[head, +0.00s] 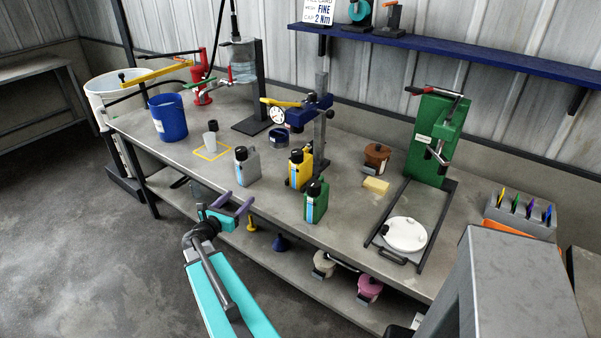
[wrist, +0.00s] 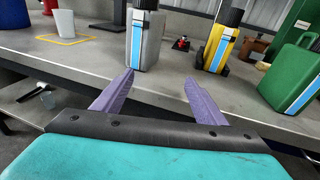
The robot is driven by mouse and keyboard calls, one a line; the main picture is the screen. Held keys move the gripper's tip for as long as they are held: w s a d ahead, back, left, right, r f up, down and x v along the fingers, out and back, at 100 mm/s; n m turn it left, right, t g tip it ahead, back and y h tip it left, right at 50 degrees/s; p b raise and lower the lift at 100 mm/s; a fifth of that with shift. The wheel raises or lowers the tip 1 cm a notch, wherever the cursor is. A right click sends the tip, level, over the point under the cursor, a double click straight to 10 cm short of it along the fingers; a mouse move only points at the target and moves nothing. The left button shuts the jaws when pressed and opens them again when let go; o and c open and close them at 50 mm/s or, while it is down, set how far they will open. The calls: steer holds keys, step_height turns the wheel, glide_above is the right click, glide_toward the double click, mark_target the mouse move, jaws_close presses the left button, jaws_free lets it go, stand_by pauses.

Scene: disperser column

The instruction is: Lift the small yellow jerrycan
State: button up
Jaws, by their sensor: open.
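The small yellow jerrycan (head: 300,170) has a black cap and a blue-and-white stripe, and stands upright on the grey workbench between a grey jerrycan (head: 247,166) and a green one (head: 315,203). In the wrist view the yellow jerrycan (wrist: 221,46) is right of centre, beyond the right finger. My gripper (head: 232,207) is open and empty, with purple fingers, at the bench's front edge. It also shows in the wrist view (wrist: 155,95), apart from every jerrycan. The grey jerrycan (wrist: 144,42) lies beyond the gap between the fingers.
The bench edge (wrist: 70,50) lies just ahead of the fingers. A blue gauge stand (head: 318,125) rises behind the yellow jerrycan. A yellow sponge (head: 375,185) and brown pot (head: 377,156) are to its right. A white cup (head: 210,140) and blue bucket (head: 168,117) stand left.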

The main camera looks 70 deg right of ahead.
steer(key=s+d+r+m+g, duration=0.1)
steer(key=s+d+r, duration=0.2)
steer(key=s+d, duration=0.1)
steer(key=s+d+r+m+g, duration=0.1)
steer(key=s+d+r, duration=0.2)
steer(key=s+d, duration=0.1)
steer(key=s+d+r+m+g, duration=0.1)
steer(key=s+d+r+g, duration=0.1)
steer(key=s+d, duration=0.2)
steer(key=shift+s+r+h, duration=0.2)
steer(key=shift+s, duration=0.3)
steer(key=shift+s+r+h, duration=0.2)
steer(key=shift+s, duration=0.3)
steer(key=shift+d, duration=0.1)
steer(key=p, duration=0.2)
glide_toward(306, 153)
steer(key=x, duration=0.3)
steer(key=shift+d, duration=0.3)
steer(key=shift+s+d+p, duration=0.2)
steer(key=shift+d+p, duration=0.15)
steer(key=shift+d, duration=0.3)
steer(key=shift+p+x, duration=1.55)
steer(key=shift+x, duration=1.05)
steer(key=shift+s+a, duration=0.1)
steer(key=shift+s, duration=0.05)
